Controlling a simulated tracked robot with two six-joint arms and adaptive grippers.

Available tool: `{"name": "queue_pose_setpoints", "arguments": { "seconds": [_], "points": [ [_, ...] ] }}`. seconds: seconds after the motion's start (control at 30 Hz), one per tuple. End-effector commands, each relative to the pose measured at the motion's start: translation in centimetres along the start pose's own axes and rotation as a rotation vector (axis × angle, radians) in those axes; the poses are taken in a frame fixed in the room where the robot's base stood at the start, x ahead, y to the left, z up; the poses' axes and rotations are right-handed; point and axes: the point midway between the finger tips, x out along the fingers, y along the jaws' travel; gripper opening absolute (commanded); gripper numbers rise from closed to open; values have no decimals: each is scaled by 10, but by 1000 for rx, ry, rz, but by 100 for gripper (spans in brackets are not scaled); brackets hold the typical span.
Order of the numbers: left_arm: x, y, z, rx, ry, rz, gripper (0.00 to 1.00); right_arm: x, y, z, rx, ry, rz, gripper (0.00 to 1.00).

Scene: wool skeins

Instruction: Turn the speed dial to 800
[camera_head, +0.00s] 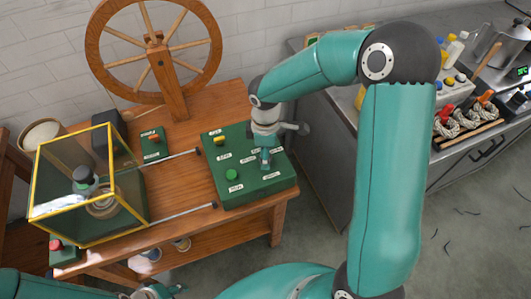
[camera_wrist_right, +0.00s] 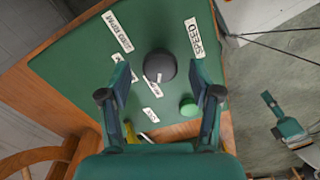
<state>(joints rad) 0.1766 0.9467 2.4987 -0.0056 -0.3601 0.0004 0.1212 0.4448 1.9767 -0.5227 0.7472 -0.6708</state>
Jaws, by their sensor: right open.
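The speed dial (camera_wrist_right: 160,66) is a dark round knob with a small pale mark, on the green control panel (camera_wrist_right: 75,65). A SPEED label (camera_wrist_right: 194,37) and small tilted number labels surround it; I cannot read which number the mark faces. My right gripper (camera_wrist_right: 158,75) is open, with one finger on each side of the dial; contact is not clear. In the head view my right gripper (camera_head: 265,158) is over the panel (camera_head: 252,190) and hides the dial. My left gripper (camera_head: 155,292) is partly in view at the bottom edge; its jaws are unclear.
A green button (camera_wrist_right: 189,106) sits on the panel close to the dial, near one finger. A yellow-framed clear box (camera_head: 125,190) stands on the left of the wooden table (camera_head: 185,190), with a spinning wheel (camera_head: 155,50) behind. Skeins (camera_head: 465,120) lie on the right counter.

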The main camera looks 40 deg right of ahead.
Motion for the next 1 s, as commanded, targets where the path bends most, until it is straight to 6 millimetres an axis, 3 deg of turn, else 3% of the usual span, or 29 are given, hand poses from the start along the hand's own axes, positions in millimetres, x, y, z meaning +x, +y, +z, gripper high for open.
{"name": "queue_pose_setpoints", "arguments": {
  "seconds": [0.4,0.77,1.0],
  "points": [
    [0,0,0,0,0,0,40,9,0,1,1,0,0,64],
    [0,0,0,0,0,0,40,8,0,1,1,0,0,5],
    [2,-1,0,0,0,0,40,9,0,1,16,0,1,4]
  ]
}}
